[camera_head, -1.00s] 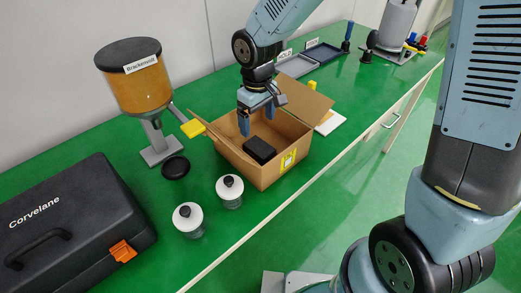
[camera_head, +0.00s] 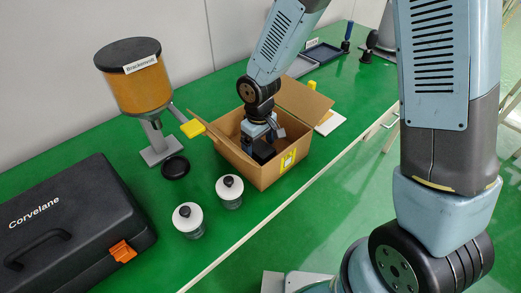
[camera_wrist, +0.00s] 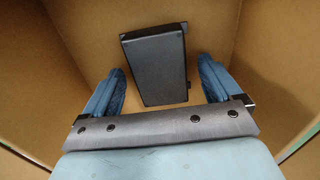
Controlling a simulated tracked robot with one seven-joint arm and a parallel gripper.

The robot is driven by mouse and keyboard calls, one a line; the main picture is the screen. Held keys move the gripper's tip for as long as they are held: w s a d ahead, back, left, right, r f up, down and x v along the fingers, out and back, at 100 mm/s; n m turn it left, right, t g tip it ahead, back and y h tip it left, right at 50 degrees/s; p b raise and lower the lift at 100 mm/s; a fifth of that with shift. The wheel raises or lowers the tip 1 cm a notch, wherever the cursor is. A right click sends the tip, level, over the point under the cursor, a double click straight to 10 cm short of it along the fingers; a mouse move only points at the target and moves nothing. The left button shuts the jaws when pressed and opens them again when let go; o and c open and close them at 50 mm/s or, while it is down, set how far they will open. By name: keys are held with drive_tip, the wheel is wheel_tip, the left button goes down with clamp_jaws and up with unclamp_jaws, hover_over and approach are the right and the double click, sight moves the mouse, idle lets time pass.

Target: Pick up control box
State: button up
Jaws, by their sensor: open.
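The control box is a small black box (camera_head: 264,151) inside an open cardboard box (camera_head: 262,174). It also shows in the wrist view (camera_wrist: 156,64), lying in the cardboard box between my two blue fingers. My gripper (camera_wrist: 160,86) is open, with one finger on each side of the black box and a visible gap at each side. In the head view my gripper is down inside the cardboard box, and its fingertips are hidden there by the black box and the walls.
The cardboard box has raised flaps (camera_head: 303,98). A dispenser (camera_head: 135,85), two white-topped jars (camera_head: 188,218) and a black case (camera_head: 70,220) stand to its left. Grey trays (camera_head: 322,54) lie behind. A white pad (camera_head: 330,122) lies close to the right.

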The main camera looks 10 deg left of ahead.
drive_tip(key=shift+f, duration=0.25)
idle(0.6)
drive_tip(key=shift+c, duration=0.4)
drive_tip(key=c, duration=1.2)
drive_tip(key=shift+o, duration=0.2)
